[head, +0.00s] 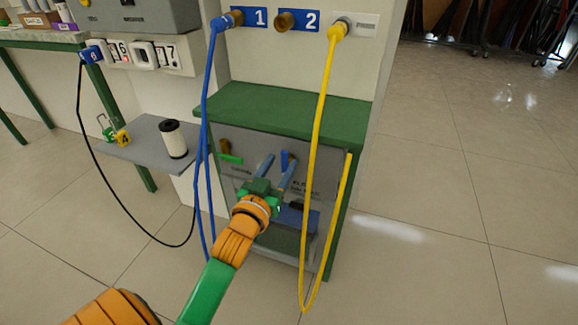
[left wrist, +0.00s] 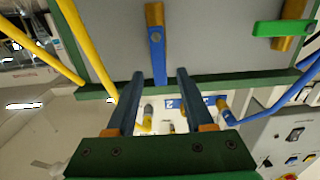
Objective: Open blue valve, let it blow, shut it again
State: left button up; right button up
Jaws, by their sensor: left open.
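The blue valve is on the grey panel of the green-topped bench. In the left wrist view its blue handle (left wrist: 158,60) runs upright in the picture, joined to a brass body (left wrist: 154,14). In the head view only a dark blue part of the handle (head: 285,158) shows beside my fingers. My left gripper (head: 277,160) is open in front of the panel. In the left wrist view the end of the handle appears between the fingertips (left wrist: 160,76); I cannot tell whether they touch it. My right gripper is not in view.
A second valve with a green handle (head: 230,158) sits left on the panel. A blue hose (head: 207,120) and a yellow hose (head: 319,110) hang on either side of my left arm. A grey shelf (head: 125,150) holds a white cylinder (head: 173,138). The floor right is clear.

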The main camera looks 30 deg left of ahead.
aim_at(284, 159)
pick_arm(q)
jog(key=x, duration=0.2)
jog(key=shift+w, duration=0.3)
jog(key=shift+w+a, duration=0.15)
jog(key=shift+w, duration=0.2)
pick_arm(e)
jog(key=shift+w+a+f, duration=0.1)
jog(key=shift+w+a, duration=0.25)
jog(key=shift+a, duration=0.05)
pick_arm(q)
grip_shut()
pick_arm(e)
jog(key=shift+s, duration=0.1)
